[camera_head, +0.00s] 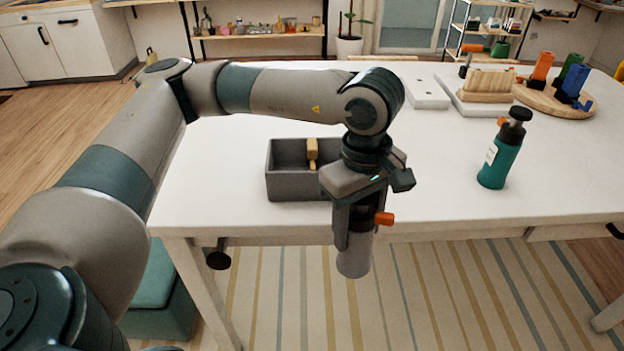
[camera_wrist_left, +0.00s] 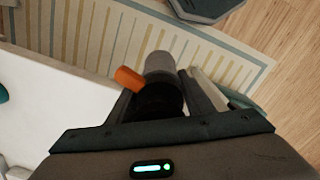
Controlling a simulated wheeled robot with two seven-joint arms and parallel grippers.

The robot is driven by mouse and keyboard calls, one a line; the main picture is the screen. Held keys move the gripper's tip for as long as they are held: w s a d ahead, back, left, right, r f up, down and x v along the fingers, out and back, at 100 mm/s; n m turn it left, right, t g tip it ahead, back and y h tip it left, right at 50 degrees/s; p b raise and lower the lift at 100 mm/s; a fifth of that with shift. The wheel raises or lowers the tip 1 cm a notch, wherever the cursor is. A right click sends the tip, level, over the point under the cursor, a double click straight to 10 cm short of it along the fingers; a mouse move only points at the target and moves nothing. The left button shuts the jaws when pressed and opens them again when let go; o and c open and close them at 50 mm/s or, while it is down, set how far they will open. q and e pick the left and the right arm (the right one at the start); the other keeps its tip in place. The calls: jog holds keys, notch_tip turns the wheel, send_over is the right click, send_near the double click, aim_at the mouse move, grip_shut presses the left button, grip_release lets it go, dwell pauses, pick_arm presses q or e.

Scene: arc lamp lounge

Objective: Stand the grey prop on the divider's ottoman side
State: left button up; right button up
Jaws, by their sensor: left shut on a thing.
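My left gripper (camera_head: 358,222) points down in front of the table's near edge. It is shut on a grey bottle-like prop (camera_head: 354,258) with an orange spout; the grey body hangs below the fingers over the rug. The left wrist view also shows the grey prop (camera_wrist_left: 159,64) between the fingers, its dark upper part in the grip. A grey open box (camera_head: 290,188) stands near the table's front edge, behind the gripper. My arm hides much of its right part, and I cannot make out a divider. The teal ottoman (camera_head: 160,300) is on the floor at lower left.
A wooden-handled thing (camera_head: 312,150) stands in the box. A teal bottle (camera_head: 494,160) with a dark cap stands on the white table (camera_head: 440,205) at the right. White slabs, a wooden rack (camera_head: 487,84) and a round board with coloured pieces are at the back right.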

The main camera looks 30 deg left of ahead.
pick_arm(q)
jog(key=a+f+m, duration=0.1)
jog(key=f+m, duration=0.1)
jog(key=m, duration=0.1)
jog(key=f+m, duration=0.1)
jog(key=m, duration=0.2)
jog(key=a+f+m, duration=0.1)
jog(key=f+m, duration=0.1)
jog(key=m, duration=0.1)
jog(key=shift+s+a+f, duration=0.1)
jog(key=shift+a+f, duration=0.2)
jog(key=shift+f, duration=0.05)
jog(key=f+m, duration=0.1)
jog(key=m, duration=0.1)
jog(key=a+f+m, duration=0.1)
jog(key=shift+s+m, duration=0.15)
jog(key=shift+m, duration=0.25)
